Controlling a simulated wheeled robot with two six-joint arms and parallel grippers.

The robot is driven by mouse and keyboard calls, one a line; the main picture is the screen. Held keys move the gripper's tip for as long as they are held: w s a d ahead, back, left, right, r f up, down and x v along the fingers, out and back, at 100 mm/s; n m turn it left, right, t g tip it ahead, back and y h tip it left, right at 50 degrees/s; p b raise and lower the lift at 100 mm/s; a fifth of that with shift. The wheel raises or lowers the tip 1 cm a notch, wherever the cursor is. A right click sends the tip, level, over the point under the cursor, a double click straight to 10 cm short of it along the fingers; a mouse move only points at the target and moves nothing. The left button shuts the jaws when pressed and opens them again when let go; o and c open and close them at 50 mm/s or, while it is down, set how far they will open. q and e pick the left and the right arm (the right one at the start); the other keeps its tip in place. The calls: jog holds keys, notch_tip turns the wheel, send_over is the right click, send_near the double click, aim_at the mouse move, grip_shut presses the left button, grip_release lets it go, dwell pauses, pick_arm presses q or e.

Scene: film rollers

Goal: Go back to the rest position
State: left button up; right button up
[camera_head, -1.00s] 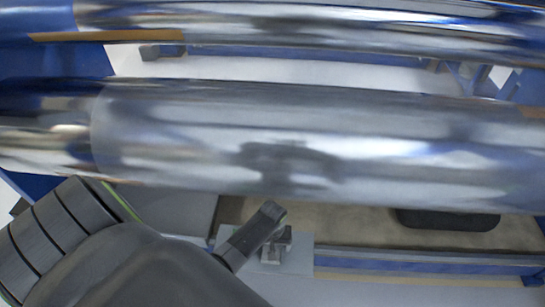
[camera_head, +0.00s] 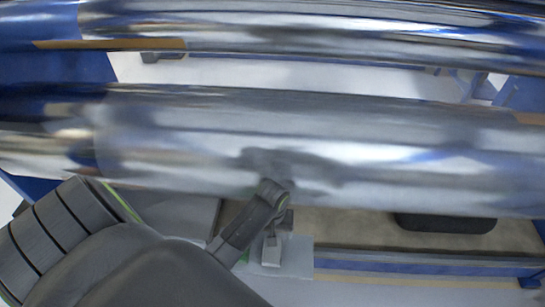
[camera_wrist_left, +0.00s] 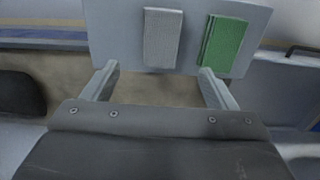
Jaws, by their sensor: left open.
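My left arm comes in from the lower left of the head view, with the dark left gripper (camera_head: 273,205) in front of the lower shiny roller. In the left wrist view the left gripper (camera_wrist_left: 158,72) is open, its two fingers apart with nothing held between them. A grey pad (camera_wrist_left: 163,38) and a green pad (camera_wrist_left: 223,46) lie on a light grey panel (camera_wrist_left: 115,25) beyond the fingertips. My right gripper is in neither view.
Two large shiny film rollers, the lower one (camera_head: 400,150) and the upper one (camera_head: 330,30), span the head view. A blue frame (camera_head: 60,65) stands at the left. A black object (camera_head: 445,222) lies on the brownish surface (camera_head: 350,225) below the rollers.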

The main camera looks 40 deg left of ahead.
pick_arm(q)
jog(key=shift+r, duration=0.35)
dwell(0.3)
